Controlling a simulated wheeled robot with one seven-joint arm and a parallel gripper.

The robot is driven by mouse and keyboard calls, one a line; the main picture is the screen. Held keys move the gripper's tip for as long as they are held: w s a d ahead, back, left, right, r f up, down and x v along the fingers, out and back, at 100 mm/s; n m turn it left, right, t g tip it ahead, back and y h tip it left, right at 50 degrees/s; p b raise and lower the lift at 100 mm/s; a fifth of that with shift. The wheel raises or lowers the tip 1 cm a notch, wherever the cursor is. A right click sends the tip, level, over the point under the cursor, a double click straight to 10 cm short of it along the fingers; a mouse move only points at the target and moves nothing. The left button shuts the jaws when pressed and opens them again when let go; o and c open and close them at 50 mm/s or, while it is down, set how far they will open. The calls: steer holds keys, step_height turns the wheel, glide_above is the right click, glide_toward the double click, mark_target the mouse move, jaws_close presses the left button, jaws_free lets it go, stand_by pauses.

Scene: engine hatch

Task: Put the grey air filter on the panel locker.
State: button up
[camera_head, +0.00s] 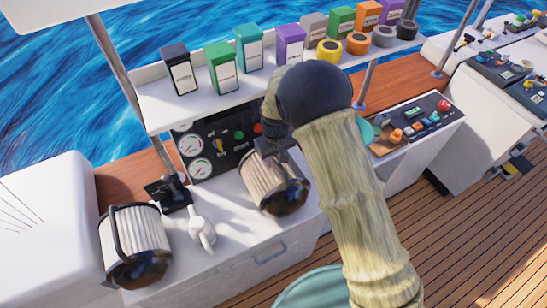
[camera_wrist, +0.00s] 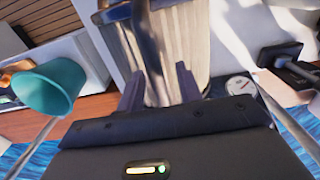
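A ribbed, pale grey-beige air filter (camera_head: 264,182) with a glossy dark base is tilted over the front part of the white panel locker (camera_head: 235,235). My gripper (camera_head: 272,148) is at its upper end, with the fingers around it. In the wrist view the filter's ribbed side (camera_wrist: 175,45) fills the space beyond and between my gripper's fingers (camera_wrist: 158,85). The exact contact is partly hidden, and I cannot tell whether the base touches the locker top. A second ribbed filter (camera_head: 135,232), whiter, with a dark handle and base, stands at the left.
A gauge panel (camera_head: 205,150) stands behind. Above it, a shelf (camera_head: 160,108) bears coloured boxes and rolls. A teal cup (camera_wrist: 50,88) shows in the wrist view. A control box (camera_head: 415,125) is right.

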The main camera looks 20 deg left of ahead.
steer(key=shift+r, duration=0.1)
step_height(320, 180, up, 12)
steer(key=b, duration=0.4)
stand_by(0.7)
steer(key=w+d+r+m, duration=0.2)
steer(key=d+m, duration=0.3)
steer(key=d, duration=1.4)
steer(key=s+d+m+t, duration=0.1)
steer(key=s+d+m, duration=0.1)
steer(key=s+d, duration=0.4)
steer(key=s+d+f+m+t, duration=0.1)
steer(key=s+d+m, duration=0.2)
steer(key=d, duration=0.9)
steer(key=s, duration=0.3)
steer(key=shift+f+t, duration=0.2)
steer(key=shift+t, duration=0.1)
